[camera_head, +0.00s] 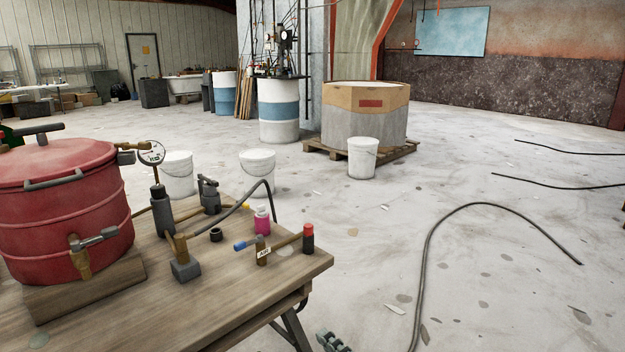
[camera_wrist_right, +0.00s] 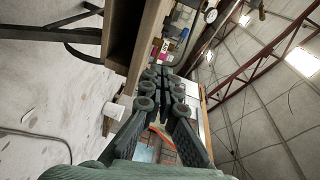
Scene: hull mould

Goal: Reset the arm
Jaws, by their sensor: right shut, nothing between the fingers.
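My right gripper (camera_head: 333,342) shows only in part at the bottom edge of the head view, beside and below the front right corner of the wooden table (camera_head: 215,290). In the right wrist view the right gripper (camera_wrist_right: 165,74) has its dark fingers together, with nothing between them. The underside and edge of the table (camera_wrist_right: 150,45) run close beside the fingers there. Most of the right arm is hidden. My left gripper is not in view.
A dark hose (camera_head: 425,265) lies on the floor to the right. White buckets (camera_head: 362,158) stand farther back; the right floor is mostly clear.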

